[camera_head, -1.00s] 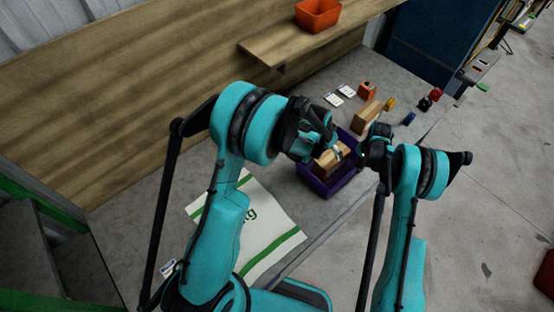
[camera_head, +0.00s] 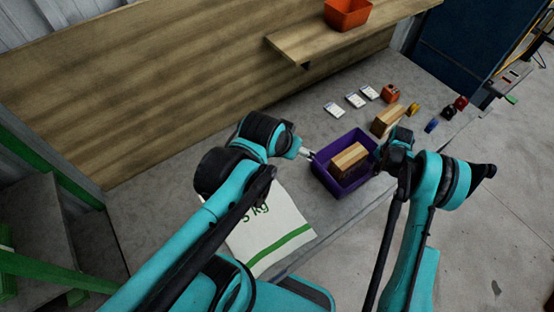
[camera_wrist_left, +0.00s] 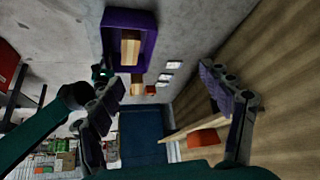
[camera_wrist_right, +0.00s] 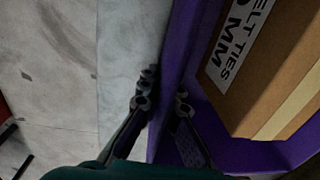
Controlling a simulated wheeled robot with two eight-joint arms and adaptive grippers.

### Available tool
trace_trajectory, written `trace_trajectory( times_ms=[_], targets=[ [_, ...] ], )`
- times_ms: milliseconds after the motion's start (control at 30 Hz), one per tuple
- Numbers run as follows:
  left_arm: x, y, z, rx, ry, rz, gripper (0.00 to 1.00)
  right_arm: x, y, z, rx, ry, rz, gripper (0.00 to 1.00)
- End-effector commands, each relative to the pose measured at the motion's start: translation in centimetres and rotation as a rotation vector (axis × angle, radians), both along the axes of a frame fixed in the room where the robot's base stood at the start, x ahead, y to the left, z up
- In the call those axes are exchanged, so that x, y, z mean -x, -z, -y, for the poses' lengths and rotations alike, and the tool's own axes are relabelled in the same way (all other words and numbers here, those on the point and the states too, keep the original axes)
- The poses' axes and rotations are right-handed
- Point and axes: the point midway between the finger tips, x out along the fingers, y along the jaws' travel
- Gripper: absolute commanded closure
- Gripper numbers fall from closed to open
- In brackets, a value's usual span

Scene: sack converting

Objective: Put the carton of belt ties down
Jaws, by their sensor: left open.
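The carton of belt ties (camera_head: 349,160) is a brown box with a pale tape strip, sitting inside the purple crate (camera_head: 326,181) on the bench. Its printed label faces up in the right wrist view (camera_wrist_right: 245,45). My left gripper (camera_head: 306,153) is open and empty by the crate's left rim, apart from the carton; the left wrist view shows its fingers spread wide (camera_wrist_left: 165,98). My right gripper (camera_head: 385,157) is at the crate's right side. In the right wrist view its fingers (camera_wrist_right: 162,102) straddle the purple wall, close together on it. The carton's underside is hidden.
A second brown carton (camera_head: 388,120) stands behind the crate. White cards (camera_head: 355,100), an orange item (camera_head: 390,93) and small coloured rolls (camera_head: 432,126) lie nearby. A printed white sack (camera_head: 270,230) lies at the front left. A shelf holding an orange bin (camera_head: 347,12) overhangs the back.

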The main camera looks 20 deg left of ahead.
Motion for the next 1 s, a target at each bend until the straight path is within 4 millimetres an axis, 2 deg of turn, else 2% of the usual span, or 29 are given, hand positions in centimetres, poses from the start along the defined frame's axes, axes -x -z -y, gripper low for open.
trace_trajectory(
  times_ms=[33,100,300,767,800,867,1000],
  targets=[
    [1.3,0.1,-0.4,0.002,-0.019,0.008,0.21,0.0,0.0,0.0,0.000,0.000,0.000,1.00],
    [2.7,0.2,-0.9,0.005,-0.040,0.019,0.21,0.0,0.0,0.0,0.000,0.000,0.000,1.00],
    [4.9,0.6,-1.7,0.010,-0.079,0.039,0.21,0.0,0.0,0.0,0.000,0.000,0.000,1.00],
    [5.4,0.7,-1.8,0.013,-0.088,0.044,0.21,0.0,0.0,0.0,0.000,0.000,0.000,1.00],
    [5.4,0.7,-1.8,0.013,-0.088,0.044,0.21,0.0,0.0,0.0,0.000,0.000,0.000,0.89],
    [5.4,0.7,-1.8,0.012,-0.087,0.044,0.21,0.0,0.0,0.0,0.000,0.000,0.000,0.73],
    [5.4,0.7,-1.8,0.012,-0.087,0.043,0.21,0.0,0.0,0.0,0.000,0.000,0.000,0.71]
  ],
)
